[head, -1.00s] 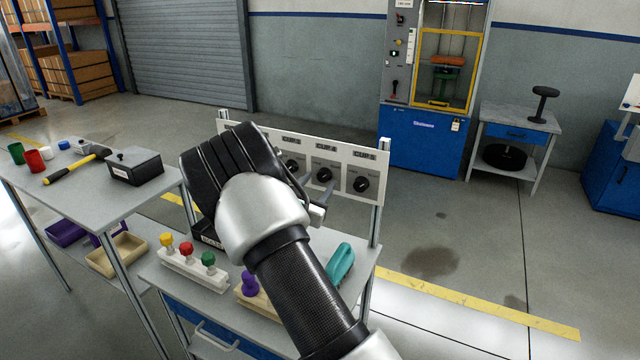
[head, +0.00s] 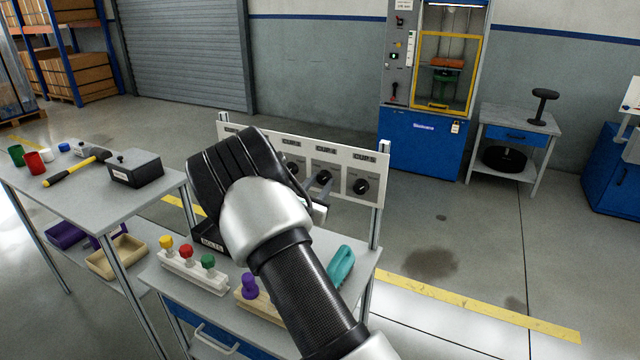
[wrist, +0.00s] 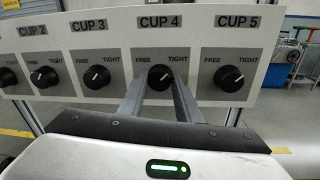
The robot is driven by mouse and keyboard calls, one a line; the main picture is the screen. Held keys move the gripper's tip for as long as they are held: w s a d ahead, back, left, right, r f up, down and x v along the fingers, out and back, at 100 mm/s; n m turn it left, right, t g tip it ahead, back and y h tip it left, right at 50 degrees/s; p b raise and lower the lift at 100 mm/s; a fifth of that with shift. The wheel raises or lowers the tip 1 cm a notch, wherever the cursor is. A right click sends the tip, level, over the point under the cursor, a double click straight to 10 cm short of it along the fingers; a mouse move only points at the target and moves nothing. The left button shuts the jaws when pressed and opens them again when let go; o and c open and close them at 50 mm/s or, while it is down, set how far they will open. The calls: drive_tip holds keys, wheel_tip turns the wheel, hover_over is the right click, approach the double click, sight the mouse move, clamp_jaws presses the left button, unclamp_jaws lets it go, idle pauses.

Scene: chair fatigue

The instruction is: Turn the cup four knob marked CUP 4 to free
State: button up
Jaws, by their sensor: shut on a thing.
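The knob under the CUP 4 label (wrist: 162,76) is round and black, on a grey plate with FREE at the left and TIGHT at the right. Its pale mark appears to point up and right, toward TIGHT. My gripper (wrist: 160,88) has one finger on each side of this knob and is shut on it. In the head view, the fingertips (head: 323,187) meet the panel at the CUP 4 knob, which they partly cover. My wrist hides part of the panel's left side there.
The CUP 3 knob (wrist: 97,77) and CUP 5 knob (wrist: 229,78) stand close on either side. The white panel (head: 345,196) rises behind a bench (head: 215,298). A teal handle (head: 340,263) and a rack of coloured knobs (head: 188,270) lie below my arm.

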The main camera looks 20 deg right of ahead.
drive_tip(key=shift+r, duration=0.1)
drive_tip(key=n+p, duration=0.4)
drive_tip(key=shift+r, duration=0.2)
drive_tip(key=n+g+p, duration=0.1)
drive_tip(key=n+p, duration=0.3)
drive_tip(key=n, duration=0.1)
drive_tip(key=shift+a, duration=0.1)
drive_tip(key=n+p, duration=0.3)
drive_tip(key=n, duration=0.1)
drive_tip(key=shift+w+f+n+g+p, duration=0.15)
drive_tip(key=shift+n+g+p, duration=0.25)
drive_tip(key=shift+n+p, duration=0.95)
drive_tip(key=shift+n+b, duration=0.45)
drive_tip(key=shift+n, duration=0.2)
drive_tip(key=o, duration=1.1)
drive_tip(key=shift+c, duration=0.2)
